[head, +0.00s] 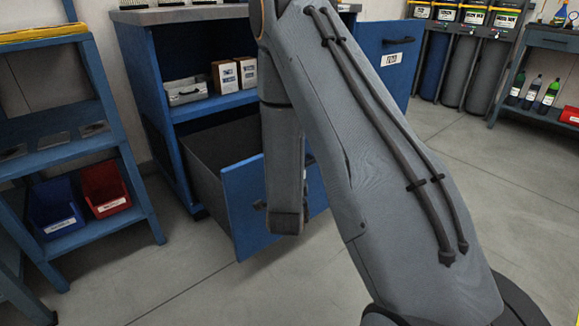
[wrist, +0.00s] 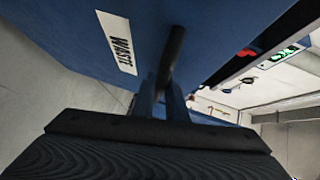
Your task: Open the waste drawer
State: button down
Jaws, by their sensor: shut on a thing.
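The waste drawer (head: 241,207) is pulled well out of the blue cabinet (head: 172,62), and its grey inside shows in the head view. In the wrist view its blue front (wrist: 75,35) bears a white label (wrist: 117,42) reading WASTE. The dark drawer handle (wrist: 174,48) runs up from between the fingers of my gripper (wrist: 162,100), which is shut on it. In the head view my arm hides much of the drawer front and the handle, and my fingers cannot be made out.
A blue shelf rack (head: 95,85) with blue and red bins stands at left. The cabinet's shelf above the drawer holds small boxes (head: 234,75). A blue cabinet door (head: 391,50) stands open at right. Bare floor (head: 180,285) lies in front of the drawer.

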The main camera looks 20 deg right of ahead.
jog(key=shift+s+d, duration=0.2)
jog(key=shift+s, duration=0.2)
jog(key=c, duration=2)
grip_release()
jog(key=shift+c, duration=0.2)
jog(key=shift+a, duration=0.1)
jog(key=p+v, duration=0.2)
jog(key=v, duration=0.5)
jog(key=shift+s+a, duration=0.2)
jog(key=shift+s, duration=0.1)
